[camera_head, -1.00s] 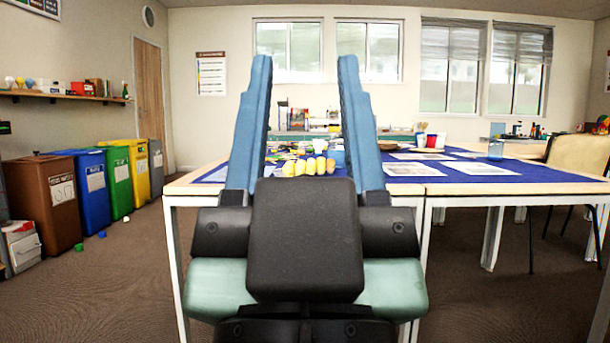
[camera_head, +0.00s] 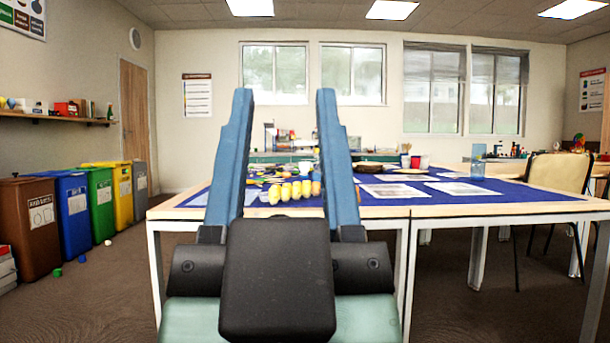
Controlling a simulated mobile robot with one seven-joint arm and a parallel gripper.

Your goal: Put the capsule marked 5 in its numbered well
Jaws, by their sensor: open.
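My gripper (camera_head: 284,98) is in front of the camera, its two blue fingers pointing up and standing wide apart. Nothing is between the fingertips but the far wall and window. Beyond the fingers, a row of several yellow capsule-like pieces (camera_head: 292,191) lies on the blue-covered table (camera_head: 510,196). They are small, and no number can be read on them. I cannot tell which is the capsule marked 5, and I cannot make out a numbered well. My fingers hide part of the tabletop.
Coloured bins (camera_head: 72,212) stand along the left wall. A chair (camera_head: 560,172) is at the right. The floor between bins and table is mostly clear.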

